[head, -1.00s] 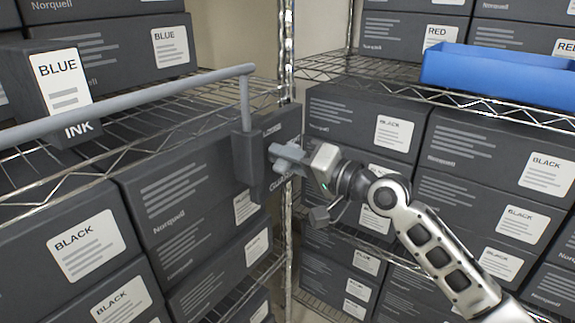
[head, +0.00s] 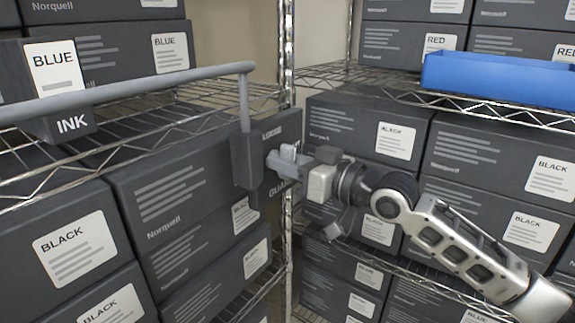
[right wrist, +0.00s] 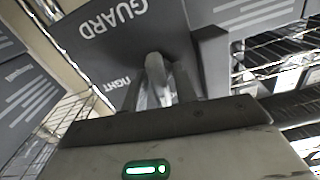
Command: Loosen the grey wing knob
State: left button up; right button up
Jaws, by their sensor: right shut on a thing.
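The grey wing knob (right wrist: 156,68) shows in the right wrist view between my fingers, in front of a dark plate (right wrist: 130,40) lettered GUARD and TIGHT. My right gripper (head: 284,161) is shut on the knob. In the head view the fingers largely hide the knob, and the dark plate (head: 268,187) is behind them at the centre post. My left gripper is not in view.
Wire racks hold dark boxes on both sides. A blue bin (head: 495,85) sits on the upper right shelf.

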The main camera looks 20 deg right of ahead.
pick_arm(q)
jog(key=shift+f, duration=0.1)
pick_arm(e)
jog(key=shift+n, duration=0.7)
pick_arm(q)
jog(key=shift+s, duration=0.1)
pick_arm(e)
jog(key=o, duration=0.7)
jog(key=shift+c, duration=0.2)
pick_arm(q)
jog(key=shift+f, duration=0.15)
pick_arm(e)
jog(key=shift+s+d, duration=0.1)
